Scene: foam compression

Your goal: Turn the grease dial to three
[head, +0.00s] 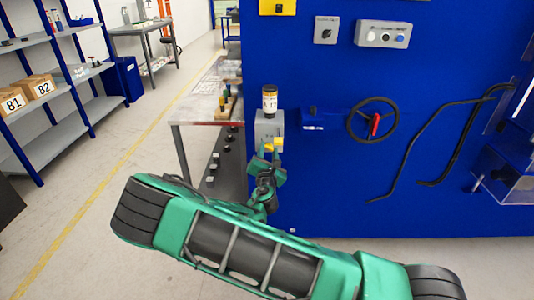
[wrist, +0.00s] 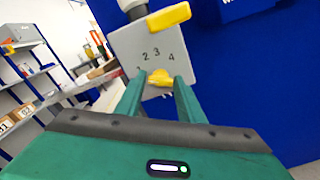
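The grease dial is a yellow knob (wrist: 160,77) low on the front of a light grey box (wrist: 138,46). The numerals 2, 3 and 4 show in an arc above the knob, and a partly hidden mark sits at the left. I cannot tell which numeral the knob points at. My gripper (wrist: 160,84) has its two green fingers apart, one on each side of the knob, with the tips close to it; contact is not clear. In the head view my gripper (head: 266,164) is just below the grey box (head: 268,127), partly covering its lower part.
A yellow handle (wrist: 169,16) juts from the box above the numerals. A labelled bottle (head: 269,101) stands on top of the box. The blue wall (head: 320,190) carries a black handwheel (head: 372,120) to the right. A metal table (head: 200,103) stands close at the left.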

